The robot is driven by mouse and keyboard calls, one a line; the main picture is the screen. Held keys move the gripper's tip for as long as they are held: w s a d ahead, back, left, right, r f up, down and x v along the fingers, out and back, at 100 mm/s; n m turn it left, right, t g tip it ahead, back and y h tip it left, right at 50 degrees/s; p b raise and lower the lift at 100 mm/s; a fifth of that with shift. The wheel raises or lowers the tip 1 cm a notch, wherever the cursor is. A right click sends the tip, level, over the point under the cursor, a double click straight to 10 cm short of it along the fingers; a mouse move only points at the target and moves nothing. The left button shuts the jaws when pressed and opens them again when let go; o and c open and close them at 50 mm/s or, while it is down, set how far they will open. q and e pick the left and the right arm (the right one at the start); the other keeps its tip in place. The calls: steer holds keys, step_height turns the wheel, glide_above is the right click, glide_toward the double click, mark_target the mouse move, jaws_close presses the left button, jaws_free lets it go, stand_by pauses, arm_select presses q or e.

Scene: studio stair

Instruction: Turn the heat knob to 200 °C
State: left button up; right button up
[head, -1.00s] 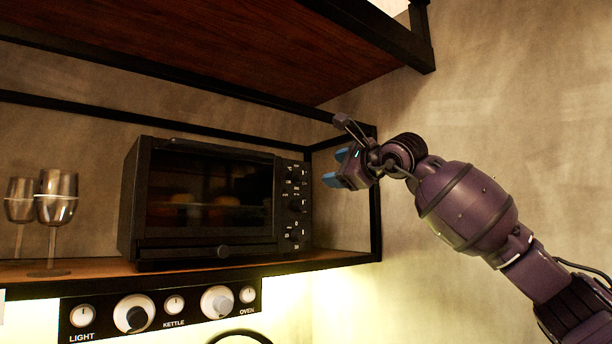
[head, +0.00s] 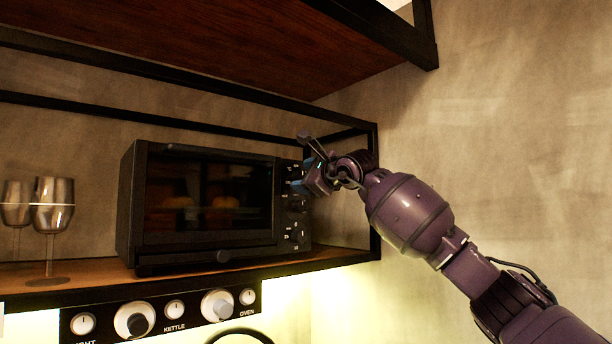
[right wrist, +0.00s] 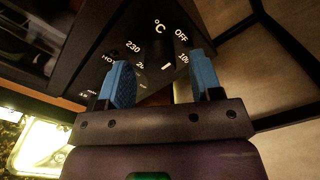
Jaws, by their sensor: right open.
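The black oven (head: 208,205) stands on the wooden shelf with a column of dark knobs on its right panel. In the right wrist view the heat knob (right wrist: 168,72) is dark, with a short white mark. The printed °C, OFF, 100 and 230 show around it; other numbers are partly hidden by the fingers. My right gripper (right wrist: 161,62) is open, its blue fingers on either side of the knob; I cannot tell whether they touch it. In the head view this gripper (head: 298,186) is at the upper part of the panel, hiding some of it. My left gripper is not in view.
Two stemmed glasses (head: 51,207) stand left of the oven. A control strip (head: 155,317) with several white knobs runs below the shelf. A black frame post (head: 374,195) stands right of the oven, close to my right arm. An upper shelf (head: 260,45) overhangs.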

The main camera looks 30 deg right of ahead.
steer(key=c, duration=0.9)
steer(key=shift+m, duration=0.3)
